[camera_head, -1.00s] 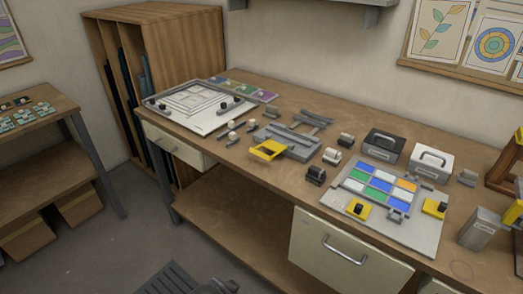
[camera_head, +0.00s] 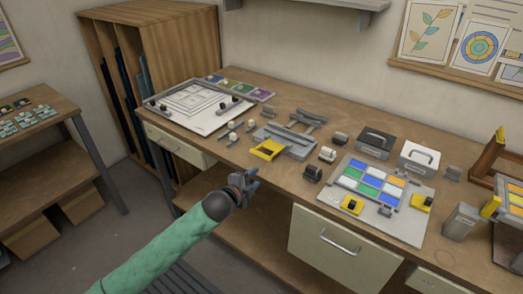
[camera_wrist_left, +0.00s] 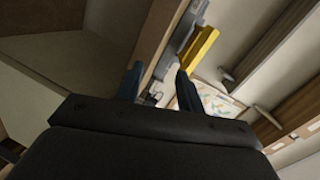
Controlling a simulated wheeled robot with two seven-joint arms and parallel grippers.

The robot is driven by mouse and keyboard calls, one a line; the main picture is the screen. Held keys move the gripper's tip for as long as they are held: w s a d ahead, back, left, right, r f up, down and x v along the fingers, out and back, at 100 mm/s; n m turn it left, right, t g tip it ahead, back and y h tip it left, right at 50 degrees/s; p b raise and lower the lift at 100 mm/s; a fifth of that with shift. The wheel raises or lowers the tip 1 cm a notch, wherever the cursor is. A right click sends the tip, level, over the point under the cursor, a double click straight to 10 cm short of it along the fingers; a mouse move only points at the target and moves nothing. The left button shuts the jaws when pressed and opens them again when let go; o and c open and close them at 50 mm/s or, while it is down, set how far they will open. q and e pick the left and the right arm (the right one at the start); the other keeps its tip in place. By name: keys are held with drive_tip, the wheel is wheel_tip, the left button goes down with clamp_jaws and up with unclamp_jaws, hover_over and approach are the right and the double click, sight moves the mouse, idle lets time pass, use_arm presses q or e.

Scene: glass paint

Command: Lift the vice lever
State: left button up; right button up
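The grey vice (camera_head: 291,137) sits on the workbench near its front edge, with a yellow lever part (camera_head: 268,150) at its front left. My left gripper (camera_head: 251,176) is in front of the bench edge, below and slightly left of the yellow part, and apart from it. In the left wrist view the two blue-grey fingers of my left gripper (camera_wrist_left: 159,82) stand apart with nothing between them. A yellow bar (camera_wrist_left: 201,47), likely the same lever part, shows beyond the fingertips beside a grey body. My right gripper is not in view.
The workbench edge and a drawer (camera_head: 330,243) lie close to my left arm. A black clamp-like block (camera_head: 312,174) stands right of the vice. A board of coloured glass panes (camera_head: 371,190) lies further right. A white board (camera_head: 190,105) lies left. Small knobbed tools lie between.

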sight(259, 155)
use_arm(q)
drive_tip(key=w+r+m, duration=0.1)
drive_tip(key=w+r+m+h, duration=0.1)
drive_tip(key=w, duration=0.1)
drive_tip(key=w+r+m+p, duration=0.1)
drive_tip(key=w+r, duration=0.1)
drive_tip(key=shift+w+a+h, duration=0.1)
drive_tip(key=shift+h, duration=0.2)
drive_tip(key=p+x, duration=0.2)
drive_tip(key=x, duration=0.3)
drive_tip(key=shift+w, duration=0.25)
drive_tip(key=shift+w+d+f, duration=0.15)
drive_tip(key=shift+w+d, duration=0.2)
drive_tip(key=shift+w, duration=0.1)
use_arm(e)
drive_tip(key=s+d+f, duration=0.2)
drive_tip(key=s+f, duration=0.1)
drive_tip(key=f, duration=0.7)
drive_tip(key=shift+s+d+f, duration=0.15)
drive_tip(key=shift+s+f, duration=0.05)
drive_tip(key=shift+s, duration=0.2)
use_arm(q)
drive_tip(key=shift+c, duration=0.2)
clamp_jaws()
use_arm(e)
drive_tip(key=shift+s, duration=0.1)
